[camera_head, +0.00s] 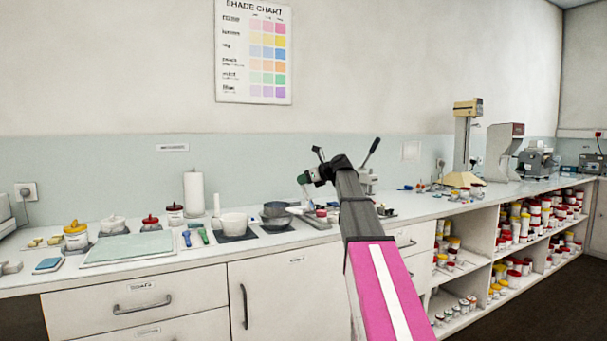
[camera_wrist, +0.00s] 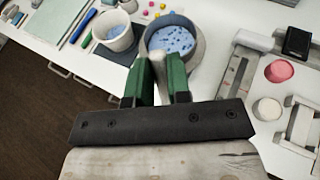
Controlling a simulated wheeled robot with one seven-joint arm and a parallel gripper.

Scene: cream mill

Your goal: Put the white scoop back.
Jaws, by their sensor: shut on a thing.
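My gripper (camera_head: 305,178) is above the counter near the middle of the head view. In the wrist view its green fingers (camera_wrist: 161,75) are shut on a narrow pale thing, which looks like the white scoop (camera_wrist: 160,72). Most of the scoop is hidden by the fingers. Just beyond the fingertips is a grey pot (camera_wrist: 199,57) with blue contents and dark bits inside; it also shows in the head view (camera_head: 275,212). I cannot tell whether the scoop touches the pot.
A white mortar-like cup (camera_wrist: 113,40) stands left of the pot, also in the head view (camera_head: 233,222). A paper roll (camera_head: 194,195), several lidded jars and a pale green board (camera_head: 130,247) are farther left. Metal equipment with pink and white discs (camera_wrist: 279,70) stands right of the pot.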

